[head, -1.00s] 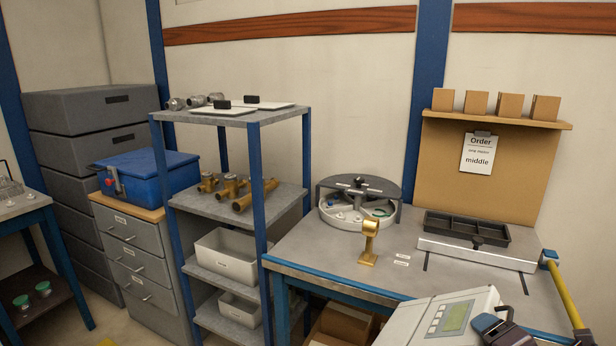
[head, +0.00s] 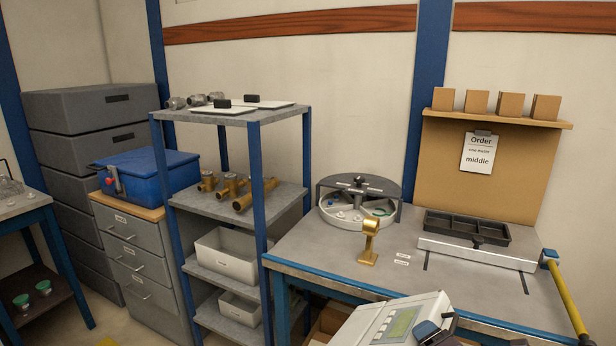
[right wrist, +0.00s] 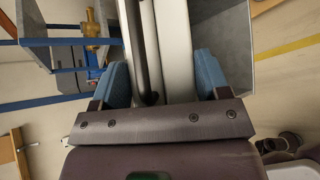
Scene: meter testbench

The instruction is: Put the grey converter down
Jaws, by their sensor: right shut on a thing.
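The grey converter (head: 391,325) is a pale box with a green display and small buttons, at the bottom of the head view, in front of the workbench's near edge. My right gripper (head: 440,331) is at its right side, partly cut off by the frame. In the right wrist view the converter's pale body (right wrist: 172,50) stands between the blue fingertips of my right gripper (right wrist: 160,85), which is shut on it. What lies under the converter is hidden. My left gripper is not in view.
The workbench (head: 330,258) carries a gold stand (head: 369,243), a round sorter tray (head: 345,213) and a black compartment tray (head: 467,230). Its front middle is bare. A blue-post shelf (head: 258,190) stands to the left. A yellow bar (head: 566,295) runs along the right.

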